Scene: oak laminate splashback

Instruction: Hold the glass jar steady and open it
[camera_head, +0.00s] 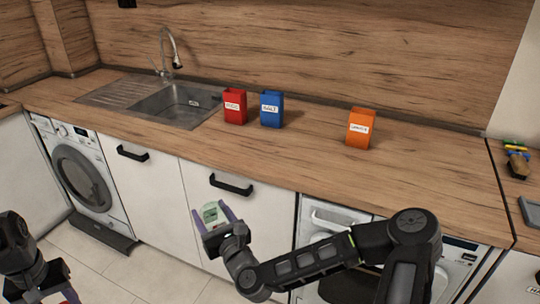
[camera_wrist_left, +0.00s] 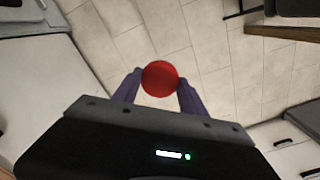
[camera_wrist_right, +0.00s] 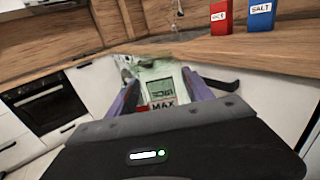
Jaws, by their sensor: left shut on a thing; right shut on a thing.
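The glass jar (camera_head: 212,212), pale green and see-through with a label, is between the purple fingers of my right gripper (camera_head: 211,213), in front of the white cabinets and below the counter edge. It also shows in the right wrist view (camera_wrist_right: 160,92), and no lid is visible on it. My left gripper (camera_wrist_left: 160,88) is shut on a round red lid, seen as a disc in the left wrist view (camera_wrist_left: 160,78). In the head view this gripper is at the lower left corner, mostly cut off, apart from the jar.
On the wooden counter (camera_head: 310,155) stand a red container (camera_head: 234,107), a blue one (camera_head: 271,109) and an orange one (camera_head: 360,128). A sink (camera_head: 178,104) with a tap is at the back left. Cabinet handles (camera_head: 231,185) stick out near the jar. Tiled floor lies below the left gripper.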

